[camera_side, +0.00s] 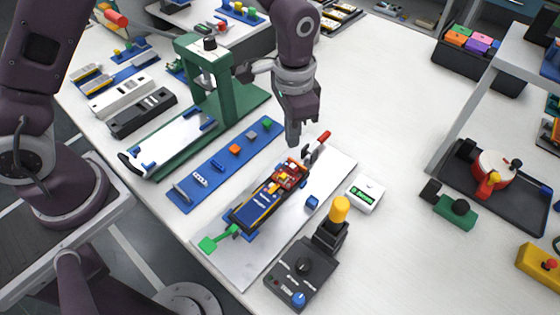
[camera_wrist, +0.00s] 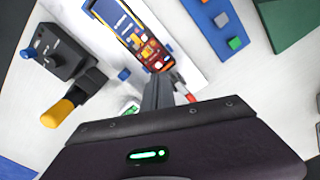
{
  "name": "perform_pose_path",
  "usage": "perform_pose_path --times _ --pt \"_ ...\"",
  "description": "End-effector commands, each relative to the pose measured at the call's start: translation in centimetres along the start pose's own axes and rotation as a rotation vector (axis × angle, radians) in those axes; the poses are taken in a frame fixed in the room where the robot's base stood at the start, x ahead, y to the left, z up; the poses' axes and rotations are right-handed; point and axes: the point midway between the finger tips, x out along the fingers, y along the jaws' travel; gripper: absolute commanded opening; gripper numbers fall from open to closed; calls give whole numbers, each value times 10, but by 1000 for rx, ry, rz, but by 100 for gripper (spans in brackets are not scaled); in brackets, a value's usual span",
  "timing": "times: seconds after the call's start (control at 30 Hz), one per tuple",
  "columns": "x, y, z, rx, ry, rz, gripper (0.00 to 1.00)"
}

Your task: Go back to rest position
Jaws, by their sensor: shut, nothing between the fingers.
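My gripper (camera_side: 293,133) hangs with its fingers pointing down, just above the far end of the pouch-cell assembly (camera_side: 262,203). It is shut and empty. In the wrist view the closed fingers (camera_wrist: 158,92) reach up toward the assembly (camera_wrist: 138,35). The assembly lies on a white plate (camera_side: 226,262). It has a dark blue printed face and a red and brown part at its far end. A green handle (camera_side: 215,241) sticks out at its near end and a red-handled part (camera_side: 318,145) at its far end. I cannot tell whether the fingers touch anything.
A blue strip (camera_side: 205,178) with small blocks and a green press (camera_side: 225,100) stand left. A dark control box (camera_side: 300,275) with a yellow-topped stick (camera_side: 340,210) and a white meter (camera_side: 366,195) are at right. A shelf and black tray (camera_side: 520,198) stand farther right. The table's back middle is clear.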

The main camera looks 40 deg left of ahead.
Motion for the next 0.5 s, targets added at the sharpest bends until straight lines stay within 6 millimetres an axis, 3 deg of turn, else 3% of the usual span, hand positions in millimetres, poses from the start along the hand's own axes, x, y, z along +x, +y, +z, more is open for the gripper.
perform_pose_path --times 0.07,0.17,0.3,0.4,0.5 --pt "-41 -11 11 -45 48 -12 0" --pt "-107 -26 46 -132 130 -34 0" --pt "-178 -33 119 -267 251 -67 0" --pt "-204 -27 175 -361 336 -90 0" --pt "-211 -18 217 -434 403 -108 0"
